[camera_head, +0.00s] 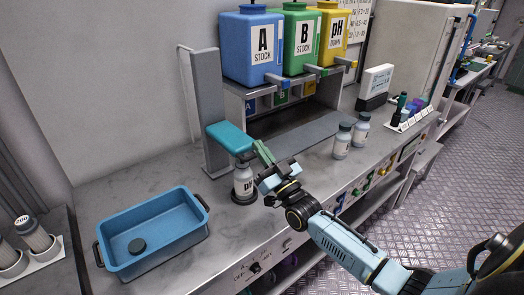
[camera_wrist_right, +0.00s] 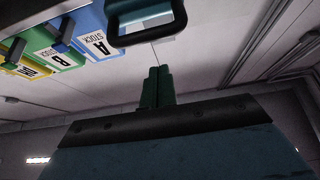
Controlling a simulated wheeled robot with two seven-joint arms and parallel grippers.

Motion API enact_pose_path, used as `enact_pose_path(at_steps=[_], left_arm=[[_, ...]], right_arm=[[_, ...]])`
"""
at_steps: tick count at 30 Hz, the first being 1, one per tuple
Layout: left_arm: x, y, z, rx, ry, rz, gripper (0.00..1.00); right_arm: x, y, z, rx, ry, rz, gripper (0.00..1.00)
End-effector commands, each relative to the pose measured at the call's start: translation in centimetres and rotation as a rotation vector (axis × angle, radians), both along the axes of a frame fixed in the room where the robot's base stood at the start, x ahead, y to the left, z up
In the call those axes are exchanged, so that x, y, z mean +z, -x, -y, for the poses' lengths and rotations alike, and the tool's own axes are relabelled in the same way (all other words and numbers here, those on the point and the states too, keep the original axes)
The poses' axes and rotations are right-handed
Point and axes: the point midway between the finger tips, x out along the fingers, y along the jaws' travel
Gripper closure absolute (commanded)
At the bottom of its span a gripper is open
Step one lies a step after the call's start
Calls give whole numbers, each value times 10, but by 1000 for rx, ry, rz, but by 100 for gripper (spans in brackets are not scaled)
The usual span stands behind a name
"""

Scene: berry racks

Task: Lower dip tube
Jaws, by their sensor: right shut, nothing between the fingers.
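A teal block (camera_head: 230,137) juts from the grey upright post (camera_head: 208,105) in the head view. I cannot make out a tube between block and bottle. My right gripper (camera_head: 263,153) is shut and empty, its green fingers just right of the block and above the bottle. In the right wrist view the fingers (camera_wrist_right: 157,88) are together, with a dark teal frame-like part (camera_wrist_right: 146,25) beyond the tips. My left gripper is not in view.
A blue bin (camera_head: 150,262) holding a dark round lid is at front left. Stock tanks A (camera_head: 252,48), B (camera_head: 301,42) and pH down (camera_head: 333,36) sit on a shelf behind. Two capped bottles (camera_head: 343,142) stand to the right. Bare bench lies left of the post.

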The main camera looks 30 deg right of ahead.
Motion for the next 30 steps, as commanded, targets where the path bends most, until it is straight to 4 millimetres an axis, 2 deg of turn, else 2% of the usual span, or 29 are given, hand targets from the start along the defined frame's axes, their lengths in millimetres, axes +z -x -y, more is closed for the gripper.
enact_pose_path(at_steps=[1, 3, 6, 12, 15, 21, 30], left_arm=[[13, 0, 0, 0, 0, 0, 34], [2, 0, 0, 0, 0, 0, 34], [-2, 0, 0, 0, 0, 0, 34], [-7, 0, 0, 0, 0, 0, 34], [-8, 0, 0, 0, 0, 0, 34], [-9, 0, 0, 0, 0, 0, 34], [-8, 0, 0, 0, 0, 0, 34]], right_arm=[[13, 0, -1, 1, 0, 1, 100], [-7, 18, 1, 2, -1, -6, 100], [-19, 38, 2, 1, 0, -5, 100], [-36, 70, 5, 1, 0, -3, 100], [-41, 80, 6, 1, -2, -1, 100], [-44, 88, 7, 1, 0, 1, 100], [-44, 87, 7, 1, 0, 1, 100]])
